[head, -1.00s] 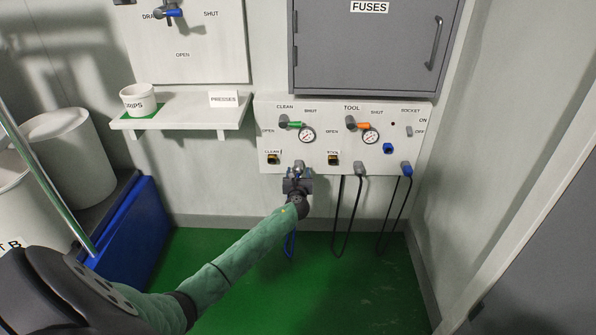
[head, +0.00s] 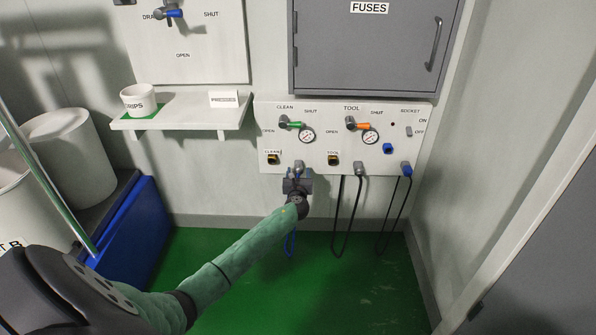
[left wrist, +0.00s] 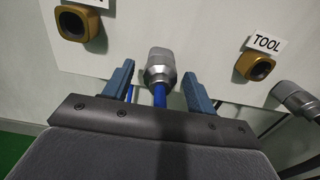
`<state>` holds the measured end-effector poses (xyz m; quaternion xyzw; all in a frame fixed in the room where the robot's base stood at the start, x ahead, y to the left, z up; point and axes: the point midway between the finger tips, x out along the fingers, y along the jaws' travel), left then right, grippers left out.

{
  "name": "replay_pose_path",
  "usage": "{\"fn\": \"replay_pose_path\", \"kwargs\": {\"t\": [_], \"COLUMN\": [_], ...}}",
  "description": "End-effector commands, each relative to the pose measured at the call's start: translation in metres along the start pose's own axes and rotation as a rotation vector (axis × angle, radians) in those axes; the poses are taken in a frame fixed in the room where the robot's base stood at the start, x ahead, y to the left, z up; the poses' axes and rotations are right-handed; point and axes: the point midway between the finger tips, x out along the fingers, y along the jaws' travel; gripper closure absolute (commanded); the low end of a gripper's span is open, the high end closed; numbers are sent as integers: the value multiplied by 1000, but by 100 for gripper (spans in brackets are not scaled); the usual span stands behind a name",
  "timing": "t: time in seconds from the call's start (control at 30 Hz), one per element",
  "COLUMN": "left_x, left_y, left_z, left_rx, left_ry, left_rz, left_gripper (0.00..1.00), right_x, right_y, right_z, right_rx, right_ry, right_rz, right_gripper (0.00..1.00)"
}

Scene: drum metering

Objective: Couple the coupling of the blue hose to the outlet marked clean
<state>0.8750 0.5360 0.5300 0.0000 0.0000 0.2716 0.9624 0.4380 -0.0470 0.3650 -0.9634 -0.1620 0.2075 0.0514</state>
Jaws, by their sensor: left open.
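The coupling of the blue hose (head: 299,168) is a grey metal piece hanging at the lower edge of the white panel, between the two outlets. In the left wrist view the coupling (left wrist: 160,66) points up, with the blue hose (left wrist: 159,95) below it. My left gripper (head: 298,178) is just under the coupling. In the left wrist view its open fingers (left wrist: 158,82) stand on either side of the coupling and hose, apart from them. The outlet marked clean (head: 273,159) is brass and empty, up and left of the coupling; it also shows in the left wrist view (left wrist: 72,25). My right gripper is out of view.
The outlet marked tool (head: 333,160) is empty, with a grey coupling on a black hose (head: 359,169) to its right. A blue plug (head: 407,169) hangs further right. Green-handled (head: 290,124) and orange-handled (head: 358,125) valves sit above. A shelf (head: 180,113) is at left.

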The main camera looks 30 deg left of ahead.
Motion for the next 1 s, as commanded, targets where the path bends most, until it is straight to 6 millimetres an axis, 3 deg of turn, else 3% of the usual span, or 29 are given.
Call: {"fn": "replay_pose_path", "kwargs": {"t": [0.47, 0.77, 1.0], "left_x": [0, 0, -2], "left_y": [0, 0, 0], "left_z": [0, 0, 1], "left_rx": [0, 0, 0], "left_ry": [0, 0, 0], "left_rz": [0, 0, 0], "left_gripper": [43, 100, 100], "right_x": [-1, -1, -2], "right_y": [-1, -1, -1], "right_z": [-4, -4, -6], "right_rx": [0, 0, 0], "right_ry": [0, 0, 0], "right_rz": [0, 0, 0], "right_gripper": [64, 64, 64]}}
